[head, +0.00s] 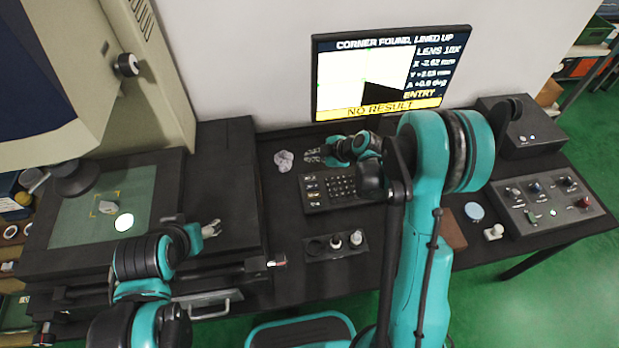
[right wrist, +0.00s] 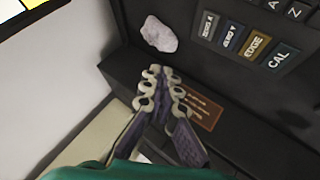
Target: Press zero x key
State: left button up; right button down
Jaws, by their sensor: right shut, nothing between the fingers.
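The key panel (head: 345,206) lies on the dark bench below the screen, with label keys at its left and smaller keys at its right. In the right wrist view the zero x key (right wrist: 207,25) is the end one of a row, beside zero y (right wrist: 231,38), edge (right wrist: 255,47) and cal (right wrist: 280,58). My right gripper (head: 310,155) is shut and empty, just beyond the panel's far left edge. Its fingertips (right wrist: 165,78) are apart from the zero x key in the picture. My left gripper (head: 212,228) is beside the stage; its finger gap is unclear.
The screen (head: 389,72) reads "corner found, lined up" and "no result". Crumpled paper (head: 284,161) lies left of the panel, near my right fingers. A holder with small cylinders (head: 336,241) is in front. A control box (head: 545,206) stands at the right.

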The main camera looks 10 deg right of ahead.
aim_at(209, 242)
pick_arm(q)
notch_tip(209, 242, down, 6)
jog(key=b, duration=0.5)
jog(key=shift+r, duration=0.25)
pick_arm(e)
notch_tip(209, 242, down, 8)
jog(key=shift+r, duration=0.1)
pick_arm(q)
jog(key=shift+f+b, duration=0.35)
jog(key=shift+b, duration=0.25)
pick_arm(e)
jog(key=shift+f, duration=0.45)
pick_arm(q)
jog(key=shift+f+b, duration=0.45)
pick_arm(e)
jog(key=shift+f, duration=0.35)
pick_arm(q)
jog(key=shift+f+b, duration=0.4)
jog(key=shift+f, duration=0.05)
pick_arm(e)
jog(key=shift+f, duration=0.4)
pick_arm(q)
jog(key=shift+r+p, duration=0.45)
pick_arm(e)
jog(key=shift+r, duration=0.8)
pick_arm(q)
jog(key=shift+r+p, duration=1.65)
jog(key=shift+r, duration=0.05)
pick_arm(e)
jog(key=shift+r, duration=2.5)
